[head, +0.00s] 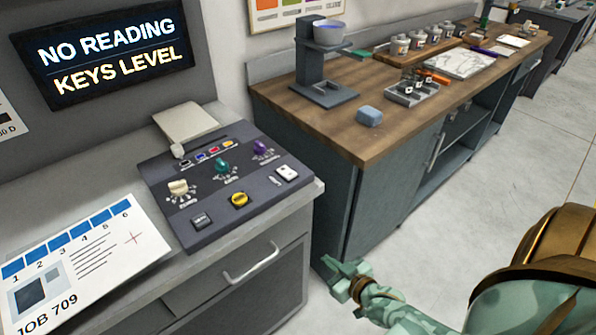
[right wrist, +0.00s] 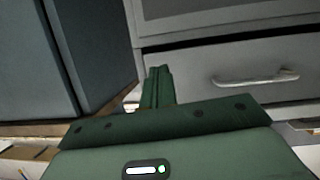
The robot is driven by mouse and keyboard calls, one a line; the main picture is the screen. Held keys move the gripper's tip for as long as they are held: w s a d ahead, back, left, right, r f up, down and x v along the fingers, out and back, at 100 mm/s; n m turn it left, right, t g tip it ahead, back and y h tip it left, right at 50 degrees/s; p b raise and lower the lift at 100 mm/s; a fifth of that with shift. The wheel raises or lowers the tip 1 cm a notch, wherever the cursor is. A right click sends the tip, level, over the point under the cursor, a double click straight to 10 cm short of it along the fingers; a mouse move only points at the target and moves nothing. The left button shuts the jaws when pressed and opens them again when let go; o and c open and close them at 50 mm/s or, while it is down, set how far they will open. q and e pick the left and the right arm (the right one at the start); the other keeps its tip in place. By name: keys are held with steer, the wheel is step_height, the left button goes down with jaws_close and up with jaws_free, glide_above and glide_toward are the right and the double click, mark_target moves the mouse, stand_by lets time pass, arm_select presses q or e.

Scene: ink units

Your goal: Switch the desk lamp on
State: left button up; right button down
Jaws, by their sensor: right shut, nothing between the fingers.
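I cannot surely pick out a desk lamp in the head view. A dark control panel (head: 228,190) lies on the grey cabinet top. My right gripper (head: 343,268) is shut and empty, low in front of the cabinets, right of and apart from the panel. Its closed fingers (right wrist: 158,88) show in the right wrist view. My left gripper is out of view.
A flat cream piece (head: 186,123) stands behind the panel. A drawer handle (head: 251,264) juts from the cabinet below.

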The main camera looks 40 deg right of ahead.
steer(key=w+r+t, duration=0.2)
steer(key=r+t, duration=0.1)
steer(key=r, duration=0.8)
steer(key=w+r+t+y+p, duration=0.1)
steer(key=w+r+t, duration=0.2)
steer(key=r, duration=0.8)
steer(key=shift+w+d+r, duration=0.2)
steer(key=shift+w+r, duration=0.1)
step_height(320, 180, up, 2)
steer(key=b, duration=0.1)
glide_above(297, 183)
steer(key=shift+w, duration=0.4)
steer(key=f, duration=0.1)
steer(key=f+b, duration=0.1)
steer(key=f, duration=0.1)
steer(key=shift+s, duration=0.25)
steer(key=shift+s+f+b, duration=0.1)
steer(key=shift+f+b, duration=0.35)
steer(key=shift+f, duration=0.05)
steer(key=shift+y, duration=0.3)
